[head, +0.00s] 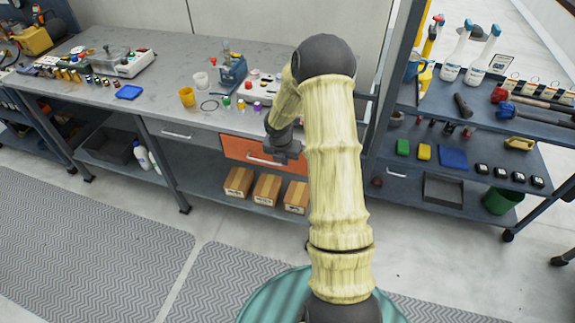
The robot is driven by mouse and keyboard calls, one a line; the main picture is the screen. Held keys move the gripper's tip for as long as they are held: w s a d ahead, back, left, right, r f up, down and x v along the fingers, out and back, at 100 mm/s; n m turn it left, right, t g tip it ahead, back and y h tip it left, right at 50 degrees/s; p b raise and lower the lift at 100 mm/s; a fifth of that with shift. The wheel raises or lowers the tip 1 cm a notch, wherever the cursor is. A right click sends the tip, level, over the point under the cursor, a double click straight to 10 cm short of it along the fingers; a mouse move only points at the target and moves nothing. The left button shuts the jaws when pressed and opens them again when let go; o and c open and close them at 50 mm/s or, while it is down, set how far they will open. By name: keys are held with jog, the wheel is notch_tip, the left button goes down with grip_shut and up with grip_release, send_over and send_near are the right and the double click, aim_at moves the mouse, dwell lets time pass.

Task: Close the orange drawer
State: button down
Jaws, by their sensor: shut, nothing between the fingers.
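The orange drawer (236,147) is under the top of the long workbench, right of a grey drawer. Its front has a pale bar handle (264,160). The front looks close to flush with the bench, but I cannot tell whether a small gap stays open. My gripper (291,151) is shut and empty at the upper right part of the orange front. I cannot tell whether it touches.
Cardboard boxes (266,189) stand on the shelf below the drawer. The grey bench top (160,95) holds cups, a blue caddy (232,72) and small parts. A dark shelf unit (470,195) stands right. The floor in front with grey mats (90,250) is clear.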

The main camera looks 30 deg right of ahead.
jog(key=s+a+r+m+y, duration=0.1)
jog(key=s+a+r+m, duration=0.6)
jog(key=s+m, duration=0.4)
jog(key=s+a+r+m+y, duration=0.1)
jog(key=s+a+r+m, duration=0.7)
jog(key=m, duration=0.8)
jog(key=s+r, duration=0.2)
jog(key=s, duration=0.1)
jog(key=shift+t, duration=0.3)
jog(key=shift+d, duration=0.1)
